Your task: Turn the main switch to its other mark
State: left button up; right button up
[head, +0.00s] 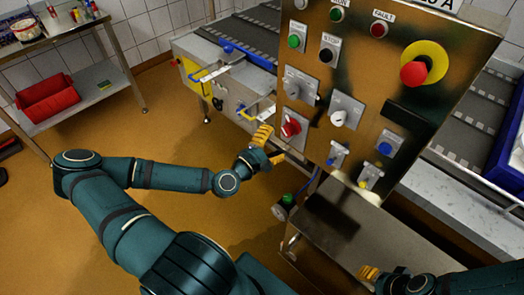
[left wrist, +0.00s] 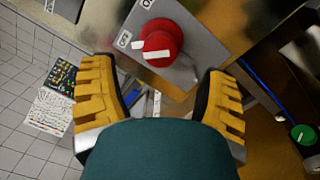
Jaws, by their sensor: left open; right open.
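The main switch (head: 291,126) is a red rotary knob on a light square plate at the left edge of the control panel (head: 320,95). In the left wrist view the red knob (left wrist: 166,38) carries white bars, one pointing towards the mark at the plate's left corner; another mark sits at the top, partly cut off. My left gripper (head: 268,147) is open just left of and below the switch. In the left wrist view its fingers (left wrist: 160,72) stand wide on either side, with the knob ahead between them and gaps visible. My right gripper (head: 370,273) is low at the right, partly in view.
The panel also holds a white rotary knob (head: 338,118), a red emergency button (head: 414,73) on yellow, and several other buttons and switches close by. A conveyor (head: 240,40) runs behind. A side table with a red bin (head: 46,98) stands left. The floor between is clear.

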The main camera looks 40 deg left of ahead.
pick_arm(q)
jog(key=s, duration=0.6)
jog(key=shift+s+a+f, duration=0.15)
jog(key=shift+a, duration=0.1)
jog(key=s+d+f+m+g+h, duration=0.1)
jog(key=s+d+f+m+g, duration=0.1)
jog(key=d+f+m+g, duration=0.2)
jog(key=s+d+f+m+g+h, duration=0.1)
jog(key=d+f+m+g, duration=0.4)
jog(key=d+m, duration=0.5)
jog(key=s+d+f+m+g, duration=0.2)
jog(key=d+f+m+g, duration=0.3)
jog(key=d+m+g, duration=0.2)
jog(key=shift+s+d+f+g+h, duration=0.3)
jog(key=shift+d+g+h, duration=0.15)
jog(key=shift+d, duration=0.65)
